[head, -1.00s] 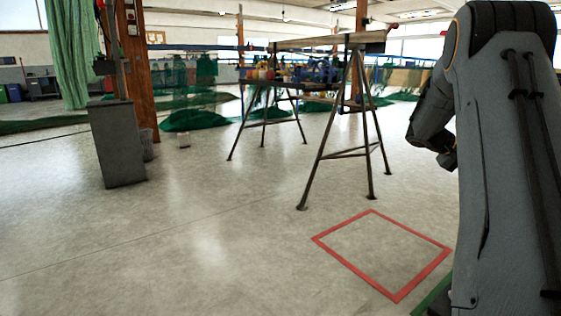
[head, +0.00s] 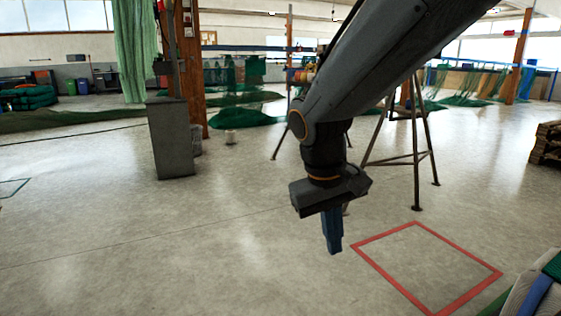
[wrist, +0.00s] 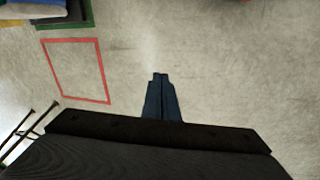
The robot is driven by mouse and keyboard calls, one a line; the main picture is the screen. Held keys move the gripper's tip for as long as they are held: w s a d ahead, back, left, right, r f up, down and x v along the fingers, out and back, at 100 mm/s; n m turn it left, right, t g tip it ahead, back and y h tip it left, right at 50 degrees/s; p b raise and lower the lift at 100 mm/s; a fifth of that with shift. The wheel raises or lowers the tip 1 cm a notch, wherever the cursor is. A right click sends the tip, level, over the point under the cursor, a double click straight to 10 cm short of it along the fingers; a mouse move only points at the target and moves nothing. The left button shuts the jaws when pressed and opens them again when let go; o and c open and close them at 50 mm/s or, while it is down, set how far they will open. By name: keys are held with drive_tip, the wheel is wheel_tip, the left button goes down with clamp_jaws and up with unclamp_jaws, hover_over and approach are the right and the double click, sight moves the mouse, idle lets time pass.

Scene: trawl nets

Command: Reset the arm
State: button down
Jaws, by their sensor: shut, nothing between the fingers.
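My gripper (head: 334,250) hangs from my arm near the middle of the head view, its blue fingers pointing down above the bare floor. The fingers are together and empty. In the wrist view my gripper (wrist: 160,76) also shows shut, with only floor beyond its tips. In the head view my arm reaches in from the upper right and covers much of the trestle stand behind it.
A red square outline (head: 358,246) is marked on the floor right of my gripper. Trestle legs (head: 416,160) stand behind. A grey box (head: 171,140) stands by a wooden post (head: 190,70) at left. Pallets (head: 546,145) are at the right edge.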

drive_tip(key=s+a+n+g+y+p, duration=0.1)
drive_tip(key=s+a+n+y, duration=0.1)
drive_tip(key=s+a, duration=0.6)
drive_tip(key=s+a+n+y+p, duration=0.15)
drive_tip(key=s+a, duration=0.25)
drive_tip(key=s, duration=0.8)
drive_tip(key=d+r+m+p, duration=0.3)
drive_tip(key=d+r+p, duration=0.7)
drive_tip(key=r+p, duration=0.4)
drive_tip(key=d+r+m+h+p, duration=0.1)
drive_tip(key=d+r+m+p, duration=0.3)
drive_tip(key=d+r+p, duration=0.6)
wheel_tip(320, 180, up, 4)
drive_tip(key=p, duration=1.2)
drive_tip(key=shift+w+d, duration=0.25)
drive_tip(key=shift+d, duration=0.15)
